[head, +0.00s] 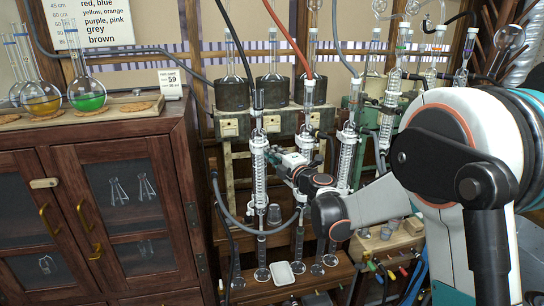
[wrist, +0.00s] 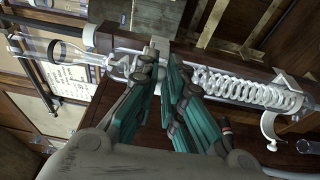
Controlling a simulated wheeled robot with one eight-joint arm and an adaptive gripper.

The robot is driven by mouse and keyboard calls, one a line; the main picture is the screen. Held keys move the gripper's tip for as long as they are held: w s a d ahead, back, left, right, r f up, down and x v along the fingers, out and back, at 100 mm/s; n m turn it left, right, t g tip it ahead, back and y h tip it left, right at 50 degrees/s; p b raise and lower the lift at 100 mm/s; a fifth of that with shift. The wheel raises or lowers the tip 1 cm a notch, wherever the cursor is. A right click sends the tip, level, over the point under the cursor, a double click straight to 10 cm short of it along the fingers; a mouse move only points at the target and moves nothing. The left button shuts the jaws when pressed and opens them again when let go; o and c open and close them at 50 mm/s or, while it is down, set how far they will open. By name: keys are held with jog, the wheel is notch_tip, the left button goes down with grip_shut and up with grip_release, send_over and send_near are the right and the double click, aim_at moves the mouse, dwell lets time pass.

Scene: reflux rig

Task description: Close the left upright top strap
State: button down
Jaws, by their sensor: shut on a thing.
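The left glass condenser (head: 259,170) stands upright on its post. In the wrist view its coiled glass (wrist: 240,88) runs sideways, with its top end to the left. My gripper (wrist: 162,66) has its teal-padded fingers close together at the top end of the condenser, around the pale top strap (wrist: 152,48). The fingers hide most of the strap, so how far round the glass it reaches cannot be seen. In the head view my gripper (head: 284,163) is right beside the left condenser, near its top part.
A lower white strap (wrist: 270,126) hangs open as a hook by the condenser's other end. More glass columns (head: 304,150) and hoses stand close to the right. A wooden cabinet (head: 100,215) is at left, and a white dish (head: 283,272) lies below.

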dwell(0.3)
jog(key=c, duration=1.6)
grip_release()
jog(key=shift+w+d, duration=0.1)
jog(key=v, duration=1.2)
jog(key=shift+f, duration=0.1)
